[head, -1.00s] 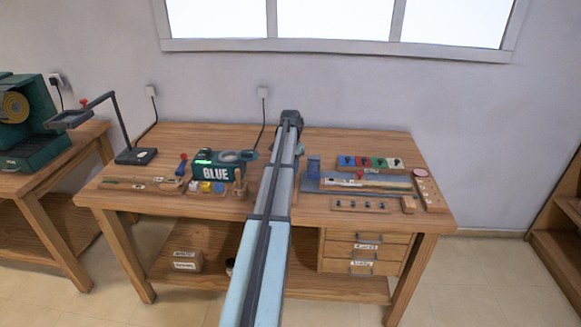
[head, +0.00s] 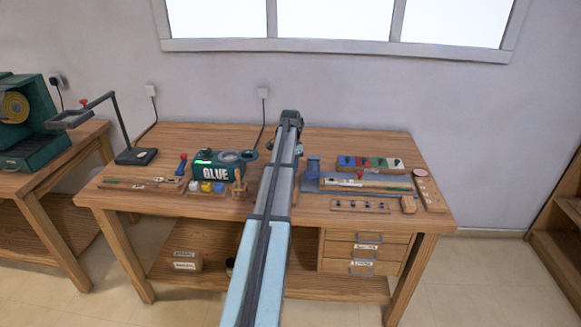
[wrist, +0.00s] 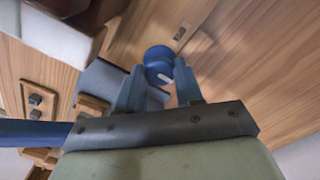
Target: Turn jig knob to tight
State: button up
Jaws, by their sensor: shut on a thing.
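The blue round jig knob (wrist: 158,55) shows in the wrist view, with a white pointer mark on its near side. My gripper (wrist: 158,78) has its two blue fingers on either side of the knob and is shut on it. A blue-grey jig plate (wrist: 98,82) lies left of the fingers. In the head view, the blue jig base (head: 311,184) is on the right half of the bench, with a wooden strip and a small red part on it. My arm hides the gripper and knob there.
The wooden bench (head: 340,139) also carries a green GLUE machine (head: 216,175) left of my arm, a row of coloured blocks (head: 370,162) at the back right, and a pegged wooden board (head: 360,206) in front of the jig. A lamp (head: 118,125) stands at the far left.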

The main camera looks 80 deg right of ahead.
jog(key=o, duration=1)
jog(key=shift+o, duration=0.2)
notch_tip(320, 180, up, 14)
dwell(0.4)
